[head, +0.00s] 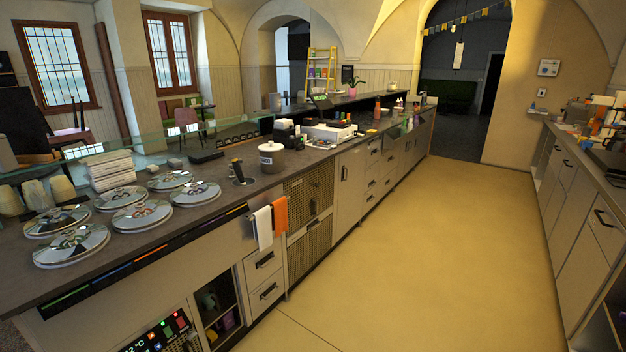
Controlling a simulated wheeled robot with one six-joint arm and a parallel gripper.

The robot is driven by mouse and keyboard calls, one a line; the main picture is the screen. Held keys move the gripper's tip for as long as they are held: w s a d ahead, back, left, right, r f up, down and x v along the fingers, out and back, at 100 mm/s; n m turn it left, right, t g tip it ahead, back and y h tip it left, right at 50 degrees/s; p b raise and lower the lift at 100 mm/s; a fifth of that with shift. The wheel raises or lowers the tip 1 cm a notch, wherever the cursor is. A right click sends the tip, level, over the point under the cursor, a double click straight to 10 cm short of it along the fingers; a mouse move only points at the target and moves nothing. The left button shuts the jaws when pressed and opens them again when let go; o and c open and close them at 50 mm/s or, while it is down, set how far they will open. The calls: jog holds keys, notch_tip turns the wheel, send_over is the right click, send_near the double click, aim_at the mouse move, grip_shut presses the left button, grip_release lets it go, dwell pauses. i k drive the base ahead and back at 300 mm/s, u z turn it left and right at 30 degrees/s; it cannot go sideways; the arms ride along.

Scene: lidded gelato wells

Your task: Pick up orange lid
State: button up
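Several round, shiny steel lids lie in two rows on the dark counter (225,215) at the left. The front row has a near-left lid (70,246), a middle lid (142,215) and a right lid (195,193). The back row has a left lid (57,221), a middle lid (122,198) and a right lid (170,180). All look silver with dark central handles. I cannot tell which is the orange one. A strip with coloured segments (140,262) runs along the counter's front edge. My gripper is not in view.
Stacked white containers (110,168) stand behind the lids. A lidded pot (271,157) stands to their right. A white towel (263,228) and an orange towel (280,214) hang on the counter front. The yellow floor (420,240) is clear between this counter and the right-hand one (580,185).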

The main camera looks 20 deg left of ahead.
aim_at(141, 216)
jog(key=u, duration=0.4)
jog(key=i, duration=1.65)
jog(key=u, duration=1.85)
jog(key=i, duration=1.4)
jog(key=u, duration=0.95)
